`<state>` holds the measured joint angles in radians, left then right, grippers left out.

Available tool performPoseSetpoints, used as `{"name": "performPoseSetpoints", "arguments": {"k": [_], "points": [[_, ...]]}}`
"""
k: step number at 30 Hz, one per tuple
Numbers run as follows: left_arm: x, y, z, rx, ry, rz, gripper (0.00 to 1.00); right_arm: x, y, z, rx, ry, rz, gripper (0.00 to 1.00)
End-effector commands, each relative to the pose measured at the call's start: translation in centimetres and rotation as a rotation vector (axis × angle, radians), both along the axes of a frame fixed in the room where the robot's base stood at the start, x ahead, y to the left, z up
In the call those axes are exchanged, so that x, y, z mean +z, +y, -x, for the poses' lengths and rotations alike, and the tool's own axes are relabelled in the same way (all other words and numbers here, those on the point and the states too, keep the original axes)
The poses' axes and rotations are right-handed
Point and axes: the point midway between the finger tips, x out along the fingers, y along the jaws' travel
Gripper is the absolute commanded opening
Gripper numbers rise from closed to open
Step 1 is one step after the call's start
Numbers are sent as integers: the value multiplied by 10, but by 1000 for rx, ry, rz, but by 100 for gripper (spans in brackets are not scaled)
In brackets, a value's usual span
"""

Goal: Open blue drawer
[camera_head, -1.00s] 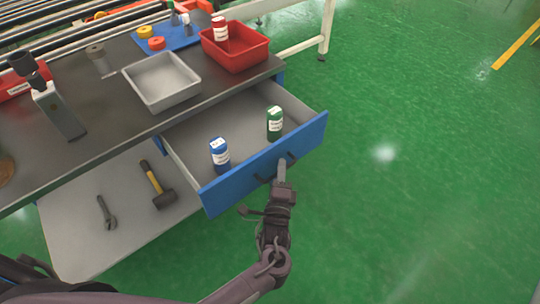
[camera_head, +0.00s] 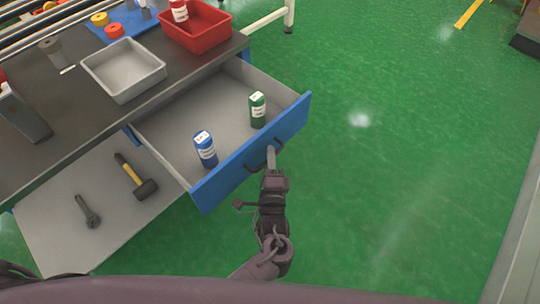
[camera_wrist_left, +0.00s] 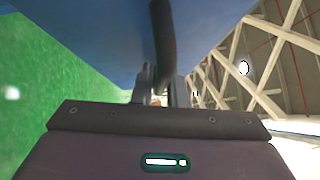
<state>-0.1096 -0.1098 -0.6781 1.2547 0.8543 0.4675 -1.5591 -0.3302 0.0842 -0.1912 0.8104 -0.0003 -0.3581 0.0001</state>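The blue drawer front (camera_head: 228,176) stands well out from under the dark workbench top, showing the grey drawer interior. A blue-labelled bottle (camera_head: 206,150) and a green bottle (camera_head: 257,110) stand upright inside. The dark handle (camera_head: 254,167) is on the drawer's outer face. My left gripper (camera_head: 271,152) is at this handle. In the left wrist view, the handle (camera_wrist_left: 163,45) runs between the two fingers (camera_wrist_left: 161,88), which appear closed around it; the blue front fills the area beyond. My right gripper is not in view.
A grey bin (camera_head: 124,70) and a red bin (camera_head: 196,26) with a bottle stand on the bench top (camera_head: 75,115). A hammer (camera_head: 135,177) and a wrench (camera_head: 88,211) lie on the lower shelf (camera_head: 60,235). The green floor (camera_head: 400,170) right of the drawer is clear.

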Motion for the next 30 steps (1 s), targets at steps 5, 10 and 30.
{"name": "performPoseSetpoints", "arguments": {"k": [5,10,30], "points": [[0,0,0,0,0,-1,33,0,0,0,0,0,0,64],[0,0,0,0,0,0,33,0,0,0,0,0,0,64],[-10,-8,75,1,0,0,33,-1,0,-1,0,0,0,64]]}}
